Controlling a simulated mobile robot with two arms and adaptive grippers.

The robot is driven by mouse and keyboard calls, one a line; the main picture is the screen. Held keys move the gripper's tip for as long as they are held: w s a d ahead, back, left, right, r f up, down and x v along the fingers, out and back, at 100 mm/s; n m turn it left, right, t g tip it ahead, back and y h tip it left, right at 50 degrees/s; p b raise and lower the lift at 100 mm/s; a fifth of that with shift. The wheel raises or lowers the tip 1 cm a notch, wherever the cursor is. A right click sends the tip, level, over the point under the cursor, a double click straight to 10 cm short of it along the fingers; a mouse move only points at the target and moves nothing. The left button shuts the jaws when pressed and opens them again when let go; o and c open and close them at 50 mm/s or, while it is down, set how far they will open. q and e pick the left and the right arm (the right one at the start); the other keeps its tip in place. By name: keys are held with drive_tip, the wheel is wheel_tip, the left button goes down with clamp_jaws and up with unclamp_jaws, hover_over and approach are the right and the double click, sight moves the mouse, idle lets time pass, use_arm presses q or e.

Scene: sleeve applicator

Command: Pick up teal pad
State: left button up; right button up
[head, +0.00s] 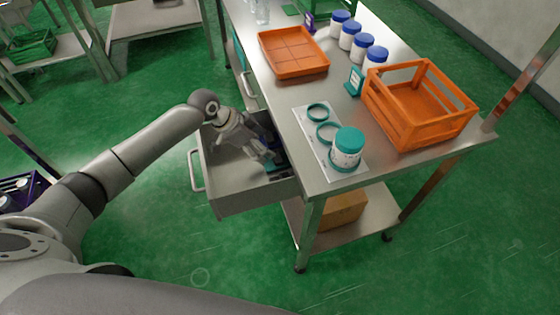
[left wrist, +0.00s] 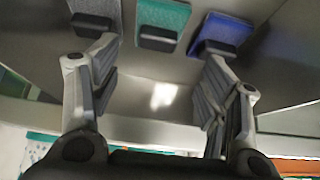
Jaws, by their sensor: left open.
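The teal pad (left wrist: 163,18) lies in the open drawer, at the top middle of the left wrist view, with a dark block at its near edge. A grey pad (left wrist: 100,8) is on its left and a blue pad (left wrist: 224,30) on its right, each with a similar dark block. My left gripper (left wrist: 156,48) is open and empty, its fingers spread to either side of the teal pad's line, near the grey and blue pads. In the head view my left gripper (head: 268,154) reaches down into the drawer and hides most of the pads. My right gripper is out of view.
The drawer (head: 250,200) has metal walls close around my gripper. The table (head: 400,170) above holds an orange tray (head: 292,52), an orange crate (head: 420,105), blue-lidded jars (head: 350,35) and a teal-lidded jar (head: 347,150) on a white plate (head: 305,130).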

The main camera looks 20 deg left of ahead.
sight(277, 159)
use_arm(q)
drive_tip(key=x, duration=0.8)
drive_tip(key=shift+s+f+p, duration=0.15)
drive_tip(key=shift+p, duration=0.25)
drive_tip(key=c, duration=0.8)
